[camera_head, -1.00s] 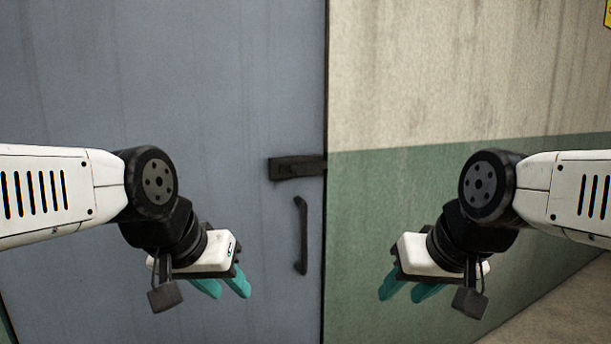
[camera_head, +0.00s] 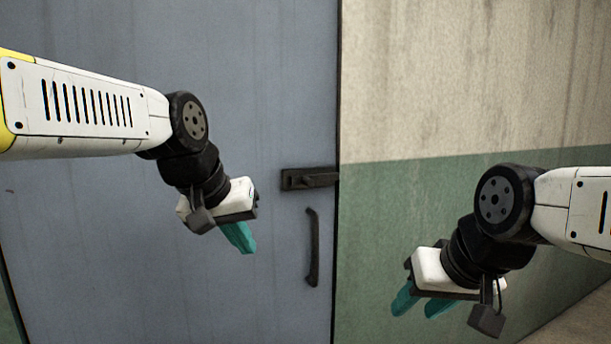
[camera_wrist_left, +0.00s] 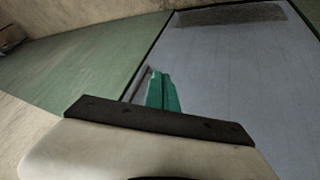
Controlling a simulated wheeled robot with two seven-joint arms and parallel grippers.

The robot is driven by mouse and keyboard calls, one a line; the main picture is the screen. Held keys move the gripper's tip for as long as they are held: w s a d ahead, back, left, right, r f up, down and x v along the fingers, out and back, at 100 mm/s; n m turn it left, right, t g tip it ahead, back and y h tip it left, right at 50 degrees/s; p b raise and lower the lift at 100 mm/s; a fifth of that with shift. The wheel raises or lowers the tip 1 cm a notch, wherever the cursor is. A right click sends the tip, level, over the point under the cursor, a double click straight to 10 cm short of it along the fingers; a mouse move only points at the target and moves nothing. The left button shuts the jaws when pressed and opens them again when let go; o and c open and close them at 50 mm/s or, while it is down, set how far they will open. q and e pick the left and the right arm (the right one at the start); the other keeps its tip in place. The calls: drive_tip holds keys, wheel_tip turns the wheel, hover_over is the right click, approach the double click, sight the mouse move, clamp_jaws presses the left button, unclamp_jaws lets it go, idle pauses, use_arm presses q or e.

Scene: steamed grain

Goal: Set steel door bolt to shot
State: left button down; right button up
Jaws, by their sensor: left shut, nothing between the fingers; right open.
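The dark steel door bolt (camera_head: 309,179) is mounted level on the blue-grey door (camera_head: 110,250), at its right edge beside the wall. My left gripper (camera_head: 246,246) is shut and empty, to the left of and below the bolt, apart from it. In the left wrist view its teal fingers (camera_wrist_left: 162,92) are together, with the door behind them; I cannot make out the bolt there. My right gripper (camera_head: 420,304) is open and empty in front of the green part of the wall, to the right of and below the bolt.
A dark vertical pull handle (camera_head: 313,247) is fixed to the door below the bolt. The wall (camera_head: 470,80), beige above and green below, adjoins the door on the right. The floor (camera_head: 585,325) shows at bottom right. The space before the bolt looks clear.

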sight(319, 180)
use_arm(q)
drive_tip(key=w+r+n, duration=0.2)
drive_tip(key=w+r, duration=0.5)
drive_tip(key=w, duration=0.4)
drive_tip(key=w+r+n, duration=0.2)
drive_tip(key=w+r, duration=0.5)
drive_tip(key=w, duration=0.5)
drive_tip(key=shift+w+d+r, duration=0.15)
drive_tip(key=shift+d+r, duration=0.15)
drive_tip(key=shift+d, duration=0.1)
drive_tip(key=shift+f, duration=0.1)
drive_tip(key=w+d+f, duration=0.5)
drive_tip(key=w+f, duration=0.2)
drive_tip(key=f, duration=0.1)
drive_tip(key=shift+d+f, duration=0.35)
drive_tip(key=d, duration=0.1)
drive_tip(key=w+d, duration=0.1)
drive_tip(key=d, duration=0.1)
drive_tip(key=w+d, duration=0.1)
drive_tip(key=d, duration=0.1)
drive_tip(key=shift+w+d, duration=0.1)
drive_tip(key=shift+w, duration=0.1)
